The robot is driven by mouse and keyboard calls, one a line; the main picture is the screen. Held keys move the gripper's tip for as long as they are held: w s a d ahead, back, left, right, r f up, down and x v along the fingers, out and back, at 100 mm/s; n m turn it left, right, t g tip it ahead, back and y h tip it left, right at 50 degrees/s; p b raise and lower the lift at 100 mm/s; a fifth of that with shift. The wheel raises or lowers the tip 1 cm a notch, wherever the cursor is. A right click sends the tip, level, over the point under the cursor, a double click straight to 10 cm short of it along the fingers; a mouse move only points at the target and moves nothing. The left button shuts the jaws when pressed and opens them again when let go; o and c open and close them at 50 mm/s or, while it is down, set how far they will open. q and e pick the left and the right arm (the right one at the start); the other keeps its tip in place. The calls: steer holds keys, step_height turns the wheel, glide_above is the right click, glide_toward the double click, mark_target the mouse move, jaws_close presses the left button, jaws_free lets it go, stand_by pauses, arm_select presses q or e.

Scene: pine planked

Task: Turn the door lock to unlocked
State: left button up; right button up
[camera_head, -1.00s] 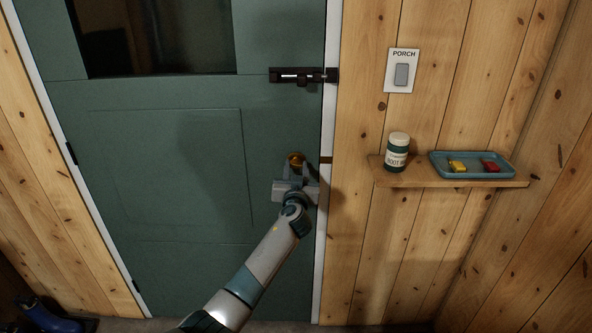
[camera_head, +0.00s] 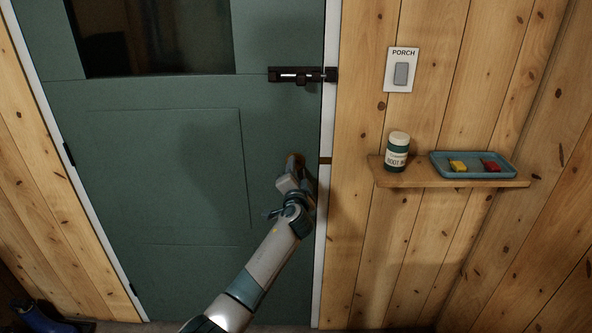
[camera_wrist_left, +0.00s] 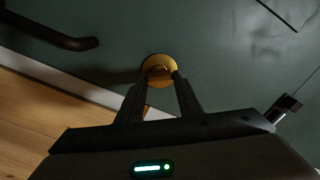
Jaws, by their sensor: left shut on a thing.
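The green door (camera_head: 180,190) fills the left of the head view. The door lock (camera_wrist_left: 159,68), a round brass piece, is on the door near its right edge; it is mostly hidden behind my gripper in the head view. My left gripper (camera_head: 296,168) is at the lock and looks rolled. In the left wrist view the fingers of my left gripper (camera_wrist_left: 160,88) are shut on the lock, one on each side. The lock's turn piece is largely hidden between the fingers. My right gripper is not in view.
A dark slide bolt (camera_head: 300,75) sits higher on the door. A dark handle (camera_wrist_left: 60,38) shows in the wrist view. On the right are a PORCH switch (camera_head: 401,74) and a shelf (camera_head: 450,183) with a jar (camera_head: 397,152) and a blue tray (camera_head: 440,171).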

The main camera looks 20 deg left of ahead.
arm_select(q)
steer(key=shift+f+m+p, duration=0.15)
steer(key=shift+m+p, duration=0.5)
steer(key=shift+m, duration=2.75)
steer(key=o, duration=1.1)
steer(key=shift+s+d, duration=0.1)
